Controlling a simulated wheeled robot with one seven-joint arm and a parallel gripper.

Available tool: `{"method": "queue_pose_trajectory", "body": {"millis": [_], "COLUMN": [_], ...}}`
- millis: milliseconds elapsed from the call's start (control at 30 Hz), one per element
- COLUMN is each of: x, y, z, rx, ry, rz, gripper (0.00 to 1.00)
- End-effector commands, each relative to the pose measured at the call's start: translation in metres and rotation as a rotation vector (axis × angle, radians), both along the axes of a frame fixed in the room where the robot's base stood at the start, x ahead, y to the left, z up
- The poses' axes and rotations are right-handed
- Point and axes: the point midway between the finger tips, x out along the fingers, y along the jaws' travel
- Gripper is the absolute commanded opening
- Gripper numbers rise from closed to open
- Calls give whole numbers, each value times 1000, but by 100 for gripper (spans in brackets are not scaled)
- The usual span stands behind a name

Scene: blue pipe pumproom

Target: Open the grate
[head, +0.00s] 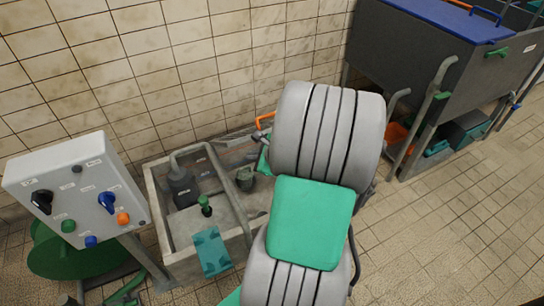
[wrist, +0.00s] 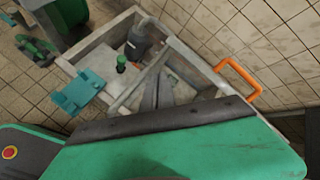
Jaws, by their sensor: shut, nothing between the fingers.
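An orange handle (wrist: 257,88) stands at the wall-side edge of a grey open-topped pit (wrist: 190,55) in the wrist view. It also shows in the head view (head: 259,121), partly behind my arm. I cannot clearly make out the grate's bars; my arm and gripper body hide the near part of the pit. My gripper (wrist: 158,80) is shut and empty, its grey fingers pointing over the pit, left of the orange handle and apart from it. In the head view my arm hides most of the gripper.
A dark pump (head: 184,187) and a green knob (head: 205,205) are in the pit. A teal bracket (head: 211,250) hangs on its front rim. A control box (head: 78,185) stands left. A large grey tank (head: 420,60) stands right. The tiled wall is close behind; floor at right is clear.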

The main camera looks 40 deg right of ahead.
Motion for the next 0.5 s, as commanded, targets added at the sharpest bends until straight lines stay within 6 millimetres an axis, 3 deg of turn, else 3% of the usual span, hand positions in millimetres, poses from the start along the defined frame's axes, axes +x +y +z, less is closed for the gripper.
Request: {"method": "queue_pose_trajectory", "body": {"millis": [33, 100, 200, 333, 500], "x": [-13, -27, -43, -43, -19], "y": [-34, -71, -102, -113, -118], "z": [-38, -50, -56, -57, -71], "rx": [146, 325, 483, 543, 539], "ry": [-67, -175, -281, -321, -316], "rz": [-200, -423, -610, -670, -663], "gripper": [0, 0, 0, 0, 0]}}
